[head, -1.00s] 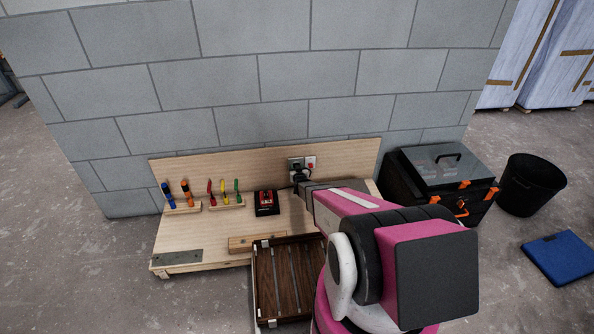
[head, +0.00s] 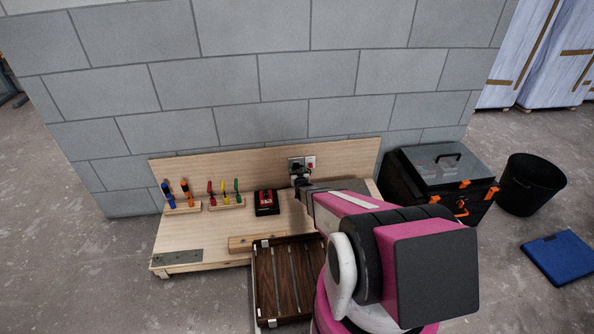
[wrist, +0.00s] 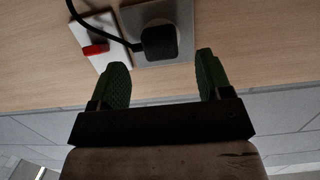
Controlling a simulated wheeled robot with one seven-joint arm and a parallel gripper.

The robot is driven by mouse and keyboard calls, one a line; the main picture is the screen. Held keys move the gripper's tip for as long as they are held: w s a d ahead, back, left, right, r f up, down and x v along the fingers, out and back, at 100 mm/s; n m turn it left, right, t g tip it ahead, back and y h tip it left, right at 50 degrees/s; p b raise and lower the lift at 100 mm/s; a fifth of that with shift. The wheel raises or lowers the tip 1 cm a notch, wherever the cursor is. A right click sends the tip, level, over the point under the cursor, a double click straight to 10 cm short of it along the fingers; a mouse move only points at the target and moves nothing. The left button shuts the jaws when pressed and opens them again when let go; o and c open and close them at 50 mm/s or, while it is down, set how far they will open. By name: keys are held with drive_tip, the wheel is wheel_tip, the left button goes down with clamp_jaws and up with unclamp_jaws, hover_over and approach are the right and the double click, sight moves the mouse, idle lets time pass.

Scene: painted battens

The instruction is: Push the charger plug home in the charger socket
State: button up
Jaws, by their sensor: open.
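The black charger plug (wrist: 160,44) sits at the grey socket plate (wrist: 150,16) on the wooden backboard, its cable running off to the upper left in the wrist view. I cannot tell how deep it is seated. In the head view the charger socket (head: 294,163) shows beside a white plate with a red switch (head: 310,162). My gripper (wrist: 162,72) is open and empty. Its green-padded fingers are spread wide, one to each side of the plug and short of it. In the head view my gripper (head: 299,184) is just in front of the socket and partly covers the plug.
A black and red charger (head: 267,202) stands on the bench (head: 190,238). Racks of screwdrivers and pens (head: 226,192) are to its left. A slatted wooden tray (head: 256,290) lies at the front. A black toolbox (head: 440,180) stands right of the bench.

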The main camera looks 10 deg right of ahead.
drive_tip(key=s, duration=0.6)
drive_tip(key=shift+s+r, duration=0.2)
drive_tip(key=shift+r, duration=0.25)
